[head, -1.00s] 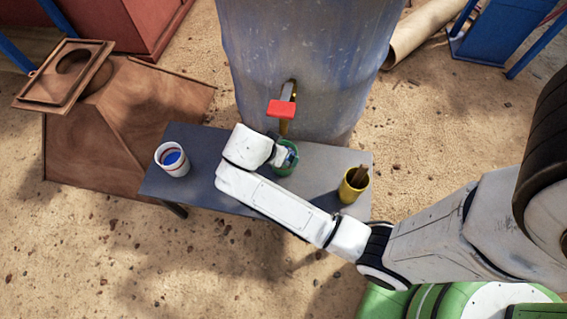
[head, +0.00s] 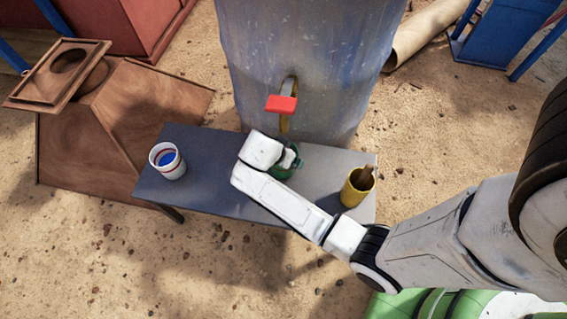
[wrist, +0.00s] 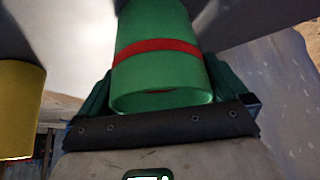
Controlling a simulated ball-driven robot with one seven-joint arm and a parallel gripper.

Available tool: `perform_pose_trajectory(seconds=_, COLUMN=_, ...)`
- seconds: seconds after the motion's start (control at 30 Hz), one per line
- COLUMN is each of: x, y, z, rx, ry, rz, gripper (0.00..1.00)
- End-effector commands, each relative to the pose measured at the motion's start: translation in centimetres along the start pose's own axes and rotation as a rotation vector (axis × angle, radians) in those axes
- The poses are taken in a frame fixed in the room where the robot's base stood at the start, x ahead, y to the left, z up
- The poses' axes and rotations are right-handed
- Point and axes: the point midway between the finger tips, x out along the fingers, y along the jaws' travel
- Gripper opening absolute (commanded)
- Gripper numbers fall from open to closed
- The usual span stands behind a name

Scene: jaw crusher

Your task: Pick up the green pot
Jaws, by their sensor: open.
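The green pot (wrist: 158,60) has a red band and fills the middle of the wrist view. In the head view only parts of the green pot (head: 287,173) show on the grey table, mostly hidden behind my wrist. My gripper (wrist: 163,88) is open, with a dark finger showing on each side of the pot's near end. The pot appears to be between the fingers. I cannot tell whether either finger touches it.
A white pot with blue inside (head: 167,161) stands on the table's (head: 215,190) left. A yellow pot (head: 356,188) stands at its right; it also shows in the wrist view (wrist: 20,108). A large blue-grey barrel with a red-handled tap (head: 281,104) stands just behind the table.

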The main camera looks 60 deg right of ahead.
Motion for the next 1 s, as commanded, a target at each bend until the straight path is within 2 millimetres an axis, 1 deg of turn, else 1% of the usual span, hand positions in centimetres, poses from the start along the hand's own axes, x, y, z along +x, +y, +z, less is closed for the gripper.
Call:
perform_pose_trajectory(seconds=0.03, x=0.42, y=-0.02, z=0.03, rx=0.000, ry=0.000, rz=0.000, gripper=1.00)
perform_pose_trajectory(seconds=0.23, x=0.38, y=-0.03, z=-0.04, rx=0.000, ry=0.000, rz=-0.002, gripper=1.00)
perform_pose_trajectory(seconds=0.27, x=0.37, y=-0.03, z=-0.04, rx=0.000, ry=0.000, rz=-0.001, gripper=0.98)
perform_pose_trajectory(seconds=0.8, x=0.37, y=0.01, z=-0.02, rx=-0.001, ry=0.000, rz=-0.001, gripper=0.46)
perform_pose_trajectory(seconds=0.83, x=0.31, y=-0.05, z=-0.08, rx=0.000, ry=0.001, rz=-0.002, gripper=0.46)
perform_pose_trajectory(seconds=0.87, x=0.31, y=-0.04, z=-0.08, rx=0.000, ry=0.001, rz=-0.002, gripper=0.41)
perform_pose_trajectory(seconds=0.9, x=0.31, y=-0.04, z=-0.07, rx=0.000, ry=0.001, rz=-0.002, gripper=0.39)
perform_pose_trajectory(seconds=1.0, x=0.31, y=-0.04, z=-0.08, rx=0.000, ry=0.001, rz=-0.002, gripper=0.39)
